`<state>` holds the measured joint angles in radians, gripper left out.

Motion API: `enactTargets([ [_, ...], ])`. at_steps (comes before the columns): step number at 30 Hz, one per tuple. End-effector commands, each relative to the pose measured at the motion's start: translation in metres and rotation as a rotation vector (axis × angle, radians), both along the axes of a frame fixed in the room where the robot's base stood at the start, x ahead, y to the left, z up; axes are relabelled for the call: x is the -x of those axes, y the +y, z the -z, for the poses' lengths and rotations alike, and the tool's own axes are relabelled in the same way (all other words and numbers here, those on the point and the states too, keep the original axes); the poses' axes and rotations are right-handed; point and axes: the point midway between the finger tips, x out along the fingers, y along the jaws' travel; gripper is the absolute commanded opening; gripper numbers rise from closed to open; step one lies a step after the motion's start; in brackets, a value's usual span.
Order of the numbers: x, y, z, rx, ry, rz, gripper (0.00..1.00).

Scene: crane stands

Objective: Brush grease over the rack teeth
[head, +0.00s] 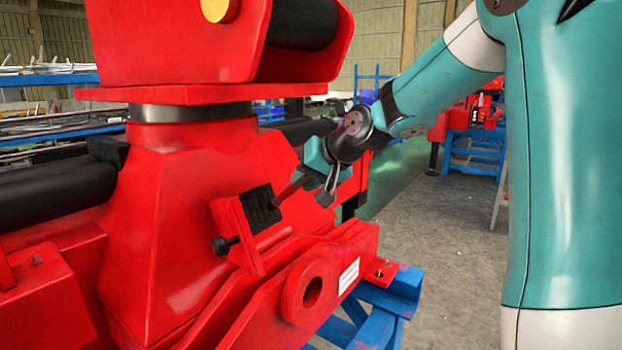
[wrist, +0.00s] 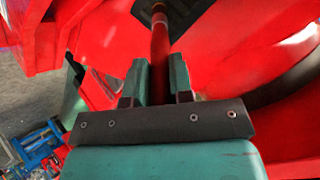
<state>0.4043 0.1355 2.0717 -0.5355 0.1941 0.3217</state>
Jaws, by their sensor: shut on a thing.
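My gripper (head: 316,182) is shut on the red handle of the brush (head: 291,191), in front of the red crane column. In the wrist view both fingers of my gripper (wrist: 160,78) close around the red handle (wrist: 160,45), which points away from me. The handle's far end meets a dark block (head: 260,208) set in a red bracket on the column, which appears to be the rack. The dark block also shows at the top of the wrist view (wrist: 190,12). The bristles and single teeth are too small or hidden to make out.
The red crane column (head: 165,190) fills the left. A black knob (head: 222,245) sticks out left of the bracket. A red beam with a round hole (head: 313,293) lies below, on a blue stand (head: 400,295). Grey floor (head: 450,250) is open at the right.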

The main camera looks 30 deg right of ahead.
Motion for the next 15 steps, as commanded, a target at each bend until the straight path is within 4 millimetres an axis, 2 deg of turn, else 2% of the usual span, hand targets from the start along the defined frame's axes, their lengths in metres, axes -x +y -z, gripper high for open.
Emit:
enactTargets([
  [8,0.004,0.011,0.0,0.002,-0.001,-0.001,0.0],
  [15,0.011,0.032,0.0,0.001,-0.002,-0.003,0.0],
])
